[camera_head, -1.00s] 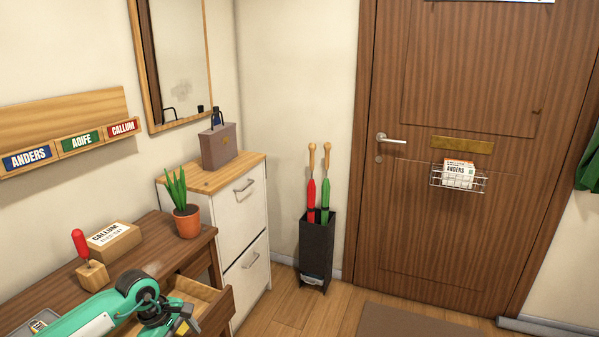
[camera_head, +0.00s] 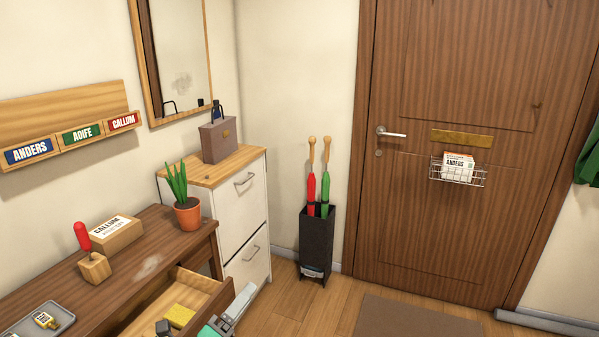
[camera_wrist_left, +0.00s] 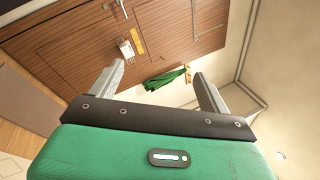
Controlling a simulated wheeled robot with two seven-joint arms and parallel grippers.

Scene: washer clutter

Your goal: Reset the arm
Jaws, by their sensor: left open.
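My left gripper (camera_wrist_left: 160,88) shows in the left wrist view with its two grey fingers spread wide apart and nothing between them. Beyond the fingers are the brown door and a green cloth (camera_wrist_left: 168,78). In the head view only a small part of my left gripper (camera_head: 238,304) shows at the bottom edge, in front of the open drawer. My right gripper is in neither view.
The desk drawer (camera_head: 206,305) stands open with a yellow block (camera_head: 180,316) inside. On the desk are a plant pot (camera_head: 187,214), a CALLUM box (camera_head: 117,234), a red-handled tool (camera_head: 82,237) and a grey tray (camera_head: 60,308). An umbrella stand (camera_head: 317,245) stands beside the door (camera_head: 450,215).

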